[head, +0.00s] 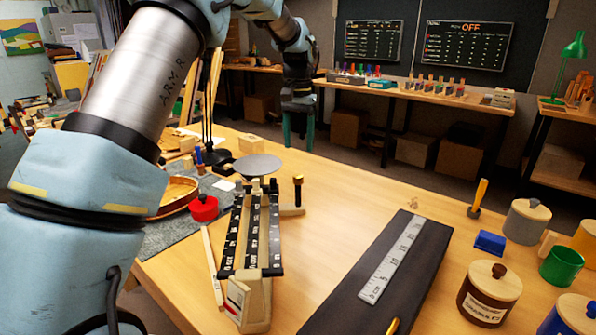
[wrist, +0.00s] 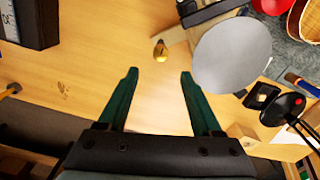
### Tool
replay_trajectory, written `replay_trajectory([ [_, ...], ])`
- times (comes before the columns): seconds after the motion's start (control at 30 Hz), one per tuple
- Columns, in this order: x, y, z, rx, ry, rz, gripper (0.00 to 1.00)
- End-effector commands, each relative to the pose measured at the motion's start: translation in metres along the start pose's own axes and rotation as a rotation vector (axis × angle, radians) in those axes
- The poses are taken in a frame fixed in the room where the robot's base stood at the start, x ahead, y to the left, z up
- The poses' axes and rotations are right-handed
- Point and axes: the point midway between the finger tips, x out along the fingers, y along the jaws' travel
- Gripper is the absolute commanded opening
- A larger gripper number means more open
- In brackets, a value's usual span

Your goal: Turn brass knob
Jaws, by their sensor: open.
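The brass knob (wrist: 160,50) shows in the wrist view just past the fingertips, in line with the gap between them. In the head view, a small upright post with a brass end (head: 298,190) stands beside the beam scale (head: 262,292) and appears to be this knob. My gripper (head: 298,140) hangs with its green fingers down, beyond the scale's round grey pan (head: 257,166). In the wrist view my gripper (wrist: 160,73) is open and empty, its fingers apart from the knob. The pan (wrist: 233,55) is close to the right finger.
A dark slab with a metal ruler (head: 392,258) lies right of the scale. A red pot (head: 203,209) is left. The table's far middle is mostly clear.

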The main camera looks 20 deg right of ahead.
Motion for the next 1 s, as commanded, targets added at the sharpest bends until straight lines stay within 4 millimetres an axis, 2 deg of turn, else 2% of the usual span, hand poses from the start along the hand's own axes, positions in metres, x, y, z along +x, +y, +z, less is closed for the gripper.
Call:
replay_trajectory([
  [0.3,0.057,-0.001,0.002,-0.002,-0.004,0.000,0.66],
  [0.5,0.084,-0.001,0.001,-0.002,-0.002,0.000,0.66],
  [0.7,0.094,-0.001,0.001,-0.002,0.000,0.000,0.66],
  [0.93,0.094,-0.001,0.001,-0.002,0.001,0.000,0.66],
  [1.0,0.094,-0.001,0.001,-0.002,0.001,0.000,0.58],
])
